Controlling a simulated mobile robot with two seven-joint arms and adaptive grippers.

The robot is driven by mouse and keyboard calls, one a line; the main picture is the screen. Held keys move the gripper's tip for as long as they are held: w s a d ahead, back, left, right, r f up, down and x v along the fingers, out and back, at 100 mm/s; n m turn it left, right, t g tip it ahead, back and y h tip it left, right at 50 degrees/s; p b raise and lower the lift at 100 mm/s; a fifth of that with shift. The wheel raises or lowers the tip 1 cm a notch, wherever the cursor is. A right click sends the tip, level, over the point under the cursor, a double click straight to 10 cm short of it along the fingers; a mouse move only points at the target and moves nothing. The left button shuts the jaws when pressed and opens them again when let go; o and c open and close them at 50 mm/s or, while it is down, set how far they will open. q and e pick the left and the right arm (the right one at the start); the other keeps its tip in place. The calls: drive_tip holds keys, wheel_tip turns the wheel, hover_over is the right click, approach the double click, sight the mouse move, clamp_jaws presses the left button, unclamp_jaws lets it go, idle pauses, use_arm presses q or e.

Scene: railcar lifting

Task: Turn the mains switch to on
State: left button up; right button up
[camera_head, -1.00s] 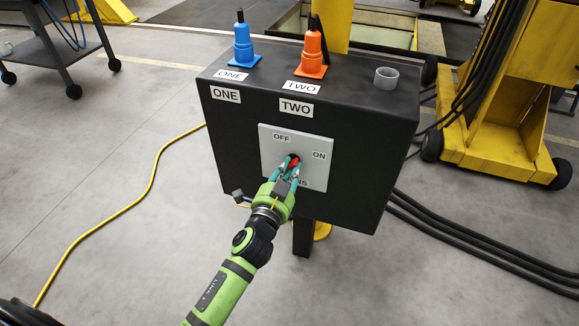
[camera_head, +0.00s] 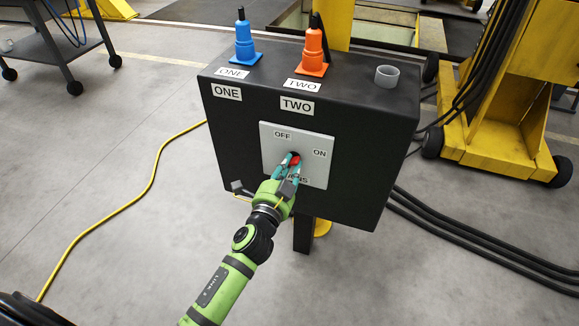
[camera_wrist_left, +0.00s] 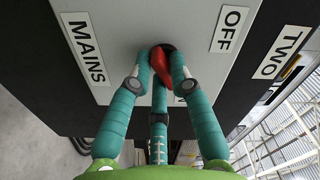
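The mains switch is a red handle (camera_head: 295,160) on a black hub, mounted on a grey plate (camera_head: 314,142) marked OFF, ON and MAINS. My left gripper (camera_head: 290,164) has its teal fingers around the handle. In the left wrist view, two fingers (camera_wrist_left: 160,66) lie close against both sides of the red handle (camera_wrist_left: 161,68), with a third finger below. The OFF label (camera_wrist_left: 230,28) is clear there; a label scrap behind the right finger is mostly hidden. The handle's exact angle is hard to tell behind the fingers. My right gripper is not in view.
The black control box (camera_head: 240,135) carries a blue plug (camera_head: 245,45) by ONE, an orange plug (camera_head: 313,55) by TWO, and a grey cup (camera_head: 386,77). A yellow cable (camera_head: 155,170) lies left. Black cables (camera_head: 480,245) and a yellow machine (camera_head: 500,140) are right.

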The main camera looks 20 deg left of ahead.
use_arm(q)
drive_tip(key=shift+o, duration=0.8)
drive_tip(key=s, duration=1.2)
drive_tip(key=shift+a, duration=0.25)
